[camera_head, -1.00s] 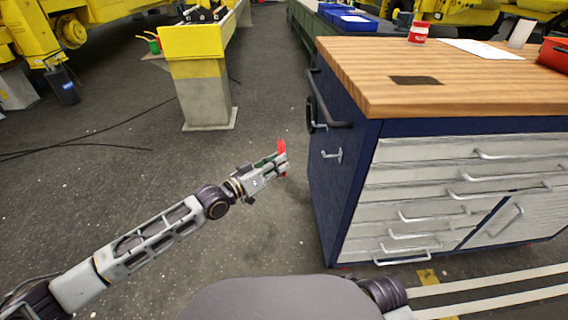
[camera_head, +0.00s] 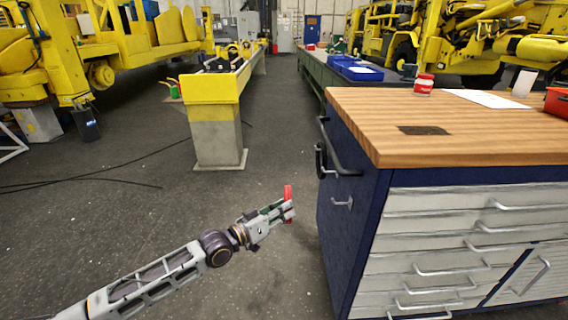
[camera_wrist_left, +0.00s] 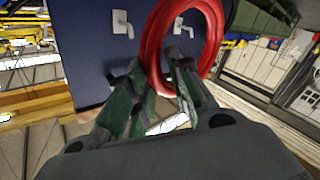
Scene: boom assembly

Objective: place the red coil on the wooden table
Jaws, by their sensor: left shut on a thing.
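The red coil (camera_head: 288,203) is a ring held upright at the end of my left arm. My left gripper (camera_head: 278,211) is shut on it, left of the blue cabinet and below its top. In the left wrist view the red coil (camera_wrist_left: 147,52) stands between the green-faced fingers of my left gripper (camera_wrist_left: 160,95). The wooden table (camera_head: 450,128) is the thick wooden top on the blue drawer cabinet at the right. The coil is apart from it. My right gripper is not in view.
On the wooden top are a red-and-white can (camera_head: 423,84), white paper (camera_head: 486,98), a dark patch (camera_head: 424,130), a white cup (camera_head: 523,83) and a red box (camera_head: 558,102). Much of its front is clear. A black handle (camera_head: 338,160) sticks out from the cabinet's side.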

